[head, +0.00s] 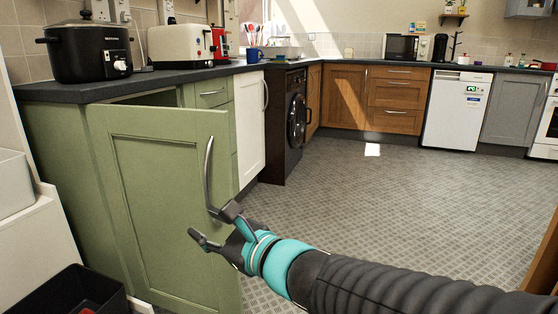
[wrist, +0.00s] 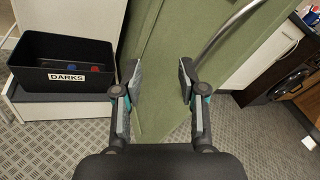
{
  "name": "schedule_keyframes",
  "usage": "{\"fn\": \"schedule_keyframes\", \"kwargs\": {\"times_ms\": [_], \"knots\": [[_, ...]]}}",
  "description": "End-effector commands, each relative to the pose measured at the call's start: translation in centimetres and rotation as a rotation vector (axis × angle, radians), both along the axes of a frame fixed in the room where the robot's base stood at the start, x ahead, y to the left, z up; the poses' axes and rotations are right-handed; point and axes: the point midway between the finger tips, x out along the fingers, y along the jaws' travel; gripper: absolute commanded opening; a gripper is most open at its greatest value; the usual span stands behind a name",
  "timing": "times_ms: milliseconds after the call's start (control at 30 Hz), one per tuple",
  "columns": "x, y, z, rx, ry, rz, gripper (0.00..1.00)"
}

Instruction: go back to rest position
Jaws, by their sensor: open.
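My gripper (head: 214,226) is open, in front of the green cabinet door (head: 165,190), low and near the lower end of its curved metal handle (head: 209,165). In the head view one finger overlaps the handle's lower end; I cannot tell whether they touch. In the wrist view my two fingers (wrist: 160,78) stand apart with nothing held between them, and the green door (wrist: 168,60) lies beyond. The handle (wrist: 228,30) shows there to the right, outside the fingers. The door stands ajar, with a dark gap at its top.
A black bin labelled DARKS (wrist: 65,57) sits left of the door. The dark counter (head: 150,83) above carries a slow cooker (head: 88,50) and a toaster (head: 180,43). A dark washing machine (head: 290,125) stands farther back. The patterned floor (head: 380,210) to the right is clear.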

Motion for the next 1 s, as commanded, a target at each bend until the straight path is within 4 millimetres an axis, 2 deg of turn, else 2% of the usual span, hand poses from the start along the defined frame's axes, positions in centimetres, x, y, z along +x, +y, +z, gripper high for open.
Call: {"fn": "schedule_keyframes", "kwargs": {"times_ms": [100, 200, 367, 467, 567, 767, 1000], "knots": [[-2.5, 1.0, -1.2, -0.163, -0.127, 0.130, 0.41], [-4.5, 1.2, -2.2, -0.301, -0.234, 0.236, 0.41], [-7.4, 0.3, -4.0, -0.521, -0.398, 0.398, 0.41], [-8.9, -0.9, -5.2, -0.662, -0.491, 0.496, 0.41], [-10.2, -2.7, -6.4, -0.806, -0.578, 0.591, 0.41], [-11.9, -7.6, -8.4, -1.103, -0.720, 0.776, 0.41], [-12.8, -15.9, -9.0, -1.484, -0.811, 0.978, 0.41]]}}
